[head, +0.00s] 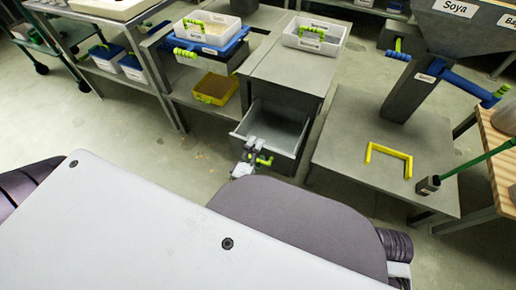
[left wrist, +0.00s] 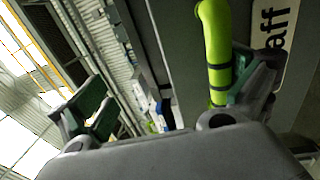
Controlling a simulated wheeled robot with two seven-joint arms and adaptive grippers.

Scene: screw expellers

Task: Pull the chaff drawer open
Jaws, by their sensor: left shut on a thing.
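The grey chaff drawer (head: 293,128) stands partly pulled out of the grey cabinet, with its empty-looking inside showing. Its bright green handle (head: 264,160) is on the front face. My left gripper (head: 252,152) is at the handle and shut on it. In the left wrist view the green handle (left wrist: 216,50) runs up between the fingers, close to the right-hand finger. A white label (left wrist: 277,35) ending in "aff" shows beside it. The hold itself is partly hidden. My right gripper is not in view.
A low grey table (head: 345,150) with a yellow U-shaped bar (head: 389,151) stands right of the drawer. A yellow tray (head: 215,88) sits on a shelf to the left. A white bin (head: 313,35) is on the cabinet top. Floor left of the drawer is clear.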

